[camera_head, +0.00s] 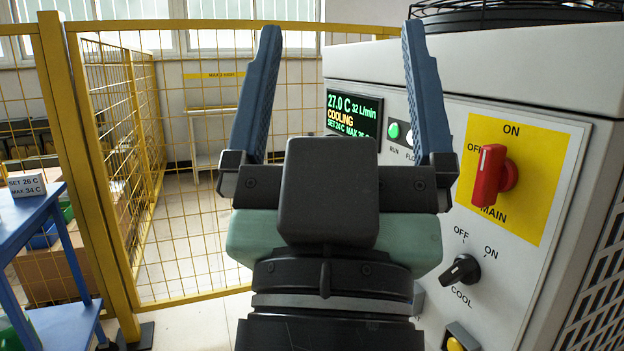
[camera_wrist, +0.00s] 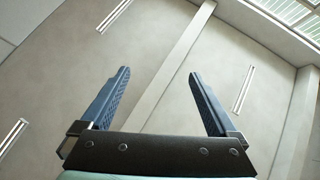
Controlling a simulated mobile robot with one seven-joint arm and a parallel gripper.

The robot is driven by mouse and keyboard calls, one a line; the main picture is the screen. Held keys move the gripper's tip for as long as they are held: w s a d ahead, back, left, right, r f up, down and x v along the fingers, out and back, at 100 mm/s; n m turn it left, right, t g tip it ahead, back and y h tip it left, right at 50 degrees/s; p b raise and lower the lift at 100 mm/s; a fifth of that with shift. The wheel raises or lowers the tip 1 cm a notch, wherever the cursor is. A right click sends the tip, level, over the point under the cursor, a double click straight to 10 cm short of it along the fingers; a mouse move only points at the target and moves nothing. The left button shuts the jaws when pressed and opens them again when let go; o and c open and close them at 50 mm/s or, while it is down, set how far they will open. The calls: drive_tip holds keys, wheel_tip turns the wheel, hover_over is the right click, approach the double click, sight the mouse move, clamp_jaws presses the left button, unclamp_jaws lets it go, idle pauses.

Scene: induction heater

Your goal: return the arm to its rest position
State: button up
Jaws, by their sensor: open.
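My gripper (camera_head: 338,95) is raised in the middle of the head view, fingers pointing up. Its two blue fingers are wide apart with nothing between them. In the wrist view my gripper (camera_wrist: 158,98) is also open and empty, against the plain ceiling. The gripper appears in front of the cooling cabinet (camera_head: 480,85), covering part of its left side. Whether it touches the cabinet cannot be told, but no contact shows.
The cabinet carries a red main switch (camera_head: 490,176), a black cool knob (camera_head: 461,270) and a lit display (camera_head: 353,113) reading COOLING, 27.0 C. A yellow mesh fence (camera_head: 190,150) stands behind. A blue table (camera_head: 30,225) with a label sign (camera_head: 27,186) is at left.

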wheel_tip(320, 180, up, 41)
drive_tip(key=s+a+t+y+p, duration=0.1)
drive_tip(key=y+p, duration=0.1)
drive_tip(key=p, duration=3.6)
drive_tip(key=shift+s+a+n, duration=0.2)
drive_tip(key=shift+a+n, duration=0.1)
drive_tip(key=shift+a, duration=0.1)
